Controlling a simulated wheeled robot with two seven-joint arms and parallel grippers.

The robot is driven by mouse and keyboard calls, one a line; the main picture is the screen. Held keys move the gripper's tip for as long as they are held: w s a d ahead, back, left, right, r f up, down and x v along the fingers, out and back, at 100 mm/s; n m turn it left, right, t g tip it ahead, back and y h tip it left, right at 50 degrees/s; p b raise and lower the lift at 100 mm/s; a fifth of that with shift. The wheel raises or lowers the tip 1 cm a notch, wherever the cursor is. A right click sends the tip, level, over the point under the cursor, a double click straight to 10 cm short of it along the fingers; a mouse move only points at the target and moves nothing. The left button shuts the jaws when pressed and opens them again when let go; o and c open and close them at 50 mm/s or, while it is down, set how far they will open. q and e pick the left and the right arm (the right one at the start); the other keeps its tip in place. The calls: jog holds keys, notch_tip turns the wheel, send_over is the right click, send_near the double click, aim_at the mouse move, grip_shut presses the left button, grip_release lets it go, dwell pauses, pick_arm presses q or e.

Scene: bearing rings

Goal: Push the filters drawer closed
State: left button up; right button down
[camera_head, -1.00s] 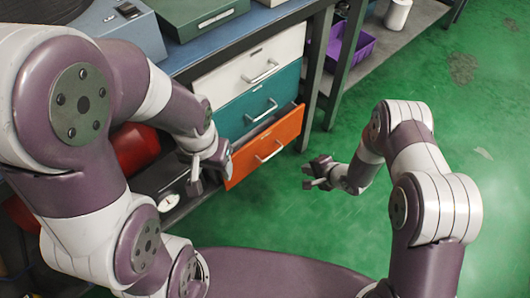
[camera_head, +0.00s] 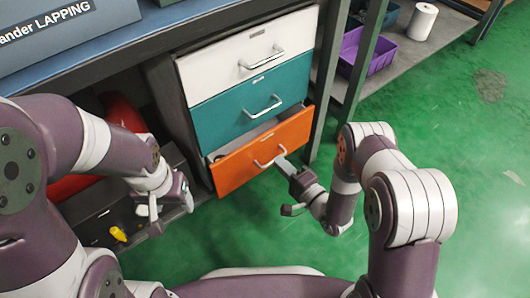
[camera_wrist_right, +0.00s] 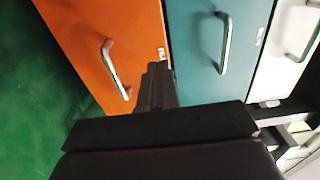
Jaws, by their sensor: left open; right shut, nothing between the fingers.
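The orange drawer (camera_head: 238,168) is the lowest of three and stands partly open, with a narrow strip of its inside showing behind its front. I cannot read its label. It fills the left part of the right wrist view (camera_wrist_right: 125,25), with its metal handle (camera_wrist_right: 115,70). My right gripper (camera_head: 284,163) is shut and empty, its fingertips at the drawer front close beside the handle. In the wrist view its fingers (camera_wrist_right: 156,75) point at the orange front; I cannot tell whether they touch. My left gripper (camera_head: 150,212) is open and empty, left of the drawer.
The teal drawer (camera_head: 225,115) and white drawer (camera_head: 215,70) above look shut. The cabinet leg (camera_head: 330,80) stands right of the drawers. A purple bin (camera_head: 378,58) and a white roll (camera_head: 421,22) sit on a shelf. Green floor in front is clear.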

aim_at(259, 142)
jog(key=b+x, duration=0.3)
jog(key=x, duration=0.4)
jog(key=shift+s+f, duration=0.1)
jog(key=shift+w+a, duration=0.1)
jog(key=shift+w, duration=0.15)
jog(key=b+x, duration=0.1)
jog(key=x, duration=0.2)
jog(key=shift+w+a, duration=0.2)
jog(key=shift+w, duration=0.05)
jog(key=shift+w+a, duration=0.2)
jog(key=shift+w, duration=0.1)
jog(key=shift+w+r, duration=0.1)
jog(key=shift+r, duration=0.25)
